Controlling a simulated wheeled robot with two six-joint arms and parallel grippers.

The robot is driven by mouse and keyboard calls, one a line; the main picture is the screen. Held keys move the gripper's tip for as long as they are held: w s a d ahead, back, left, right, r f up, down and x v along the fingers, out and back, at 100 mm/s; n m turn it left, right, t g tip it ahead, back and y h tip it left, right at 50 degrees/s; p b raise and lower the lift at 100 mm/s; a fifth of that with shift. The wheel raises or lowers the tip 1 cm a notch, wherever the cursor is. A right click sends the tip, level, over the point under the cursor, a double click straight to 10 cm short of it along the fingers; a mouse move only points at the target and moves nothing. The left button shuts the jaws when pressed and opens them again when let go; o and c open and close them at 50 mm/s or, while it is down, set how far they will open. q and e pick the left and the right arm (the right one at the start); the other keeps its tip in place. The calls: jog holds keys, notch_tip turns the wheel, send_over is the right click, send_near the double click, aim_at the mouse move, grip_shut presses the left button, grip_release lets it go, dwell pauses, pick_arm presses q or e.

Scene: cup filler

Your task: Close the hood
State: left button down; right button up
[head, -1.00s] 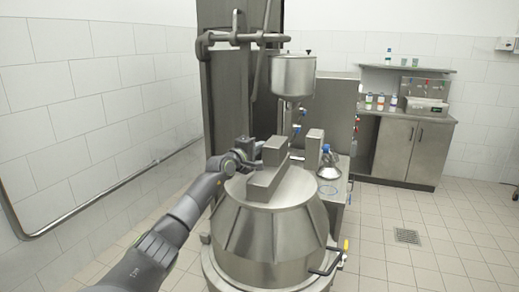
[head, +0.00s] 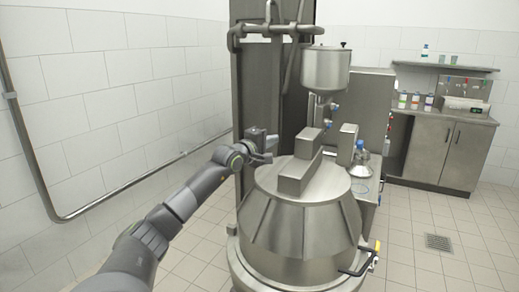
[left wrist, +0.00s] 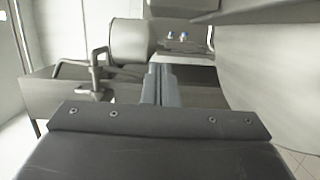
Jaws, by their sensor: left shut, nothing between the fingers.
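The hood (head: 292,222) is a large metal cone with flat facets and a flat top, and it appears to sit down on its round base. A blocky metal bar (head: 293,183) stands on its top. My left gripper (head: 268,158) is at the upper left edge of the hood, beside the bar and apart from it; contact with the hood cannot be told. In the left wrist view its fingers (left wrist: 160,86) are together and empty. A large pale curved surface at the right there appears to be the hood (left wrist: 275,85). My right gripper is not in view.
A metal hopper (head: 325,72) hangs behind the hood, near a tall dark column (head: 258,85). A flask (head: 360,160) stands to the right. A handle with a yellow end (head: 372,258) sticks out low at the right. The tiled floor at right is clear before a cabinet (head: 432,150).

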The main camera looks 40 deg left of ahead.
pick_arm(q)
jog(key=s, duration=0.2)
jog(key=s+b, duration=0.2)
jog(key=s, duration=0.1)
jog(key=shift+s+d, duration=0.35)
jog(key=shift+a, duration=0.1)
